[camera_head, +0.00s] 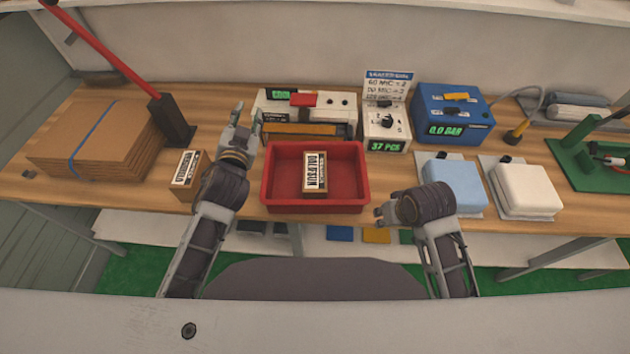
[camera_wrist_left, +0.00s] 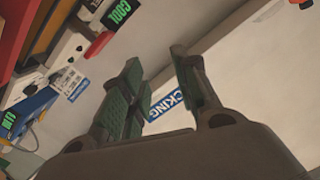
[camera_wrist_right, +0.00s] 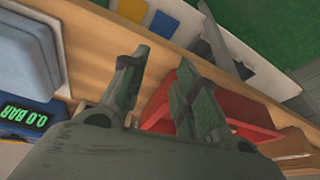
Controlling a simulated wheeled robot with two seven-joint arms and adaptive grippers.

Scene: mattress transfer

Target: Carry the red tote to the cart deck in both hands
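The red tote (camera_head: 360,205) stands upright on the wooden bench near its front edge, with a small labelled box (camera_head: 316,173) inside. My left gripper (camera_head: 247,118) is open and empty, above the bench beyond the tote's left back corner. In the left wrist view its fingers (camera_wrist_left: 160,85) are apart with nothing between them. My right gripper (camera_head: 377,216) is just off the tote's right front corner. In the right wrist view its fingers (camera_wrist_right: 157,85) are apart, with the red tote (camera_wrist_right: 245,110) beyond them; contact cannot be told. I cannot make out a cart deck.
Left of the tote are a labelled box (camera_head: 187,168) and a cardboard stack (camera_head: 95,145). A sealing machine (camera_head: 305,115) and a counter (camera_head: 387,128) stand behind it. A blue gauge box (camera_head: 452,113), blue pad (camera_head: 453,185) and white pad (camera_head: 526,189) are right.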

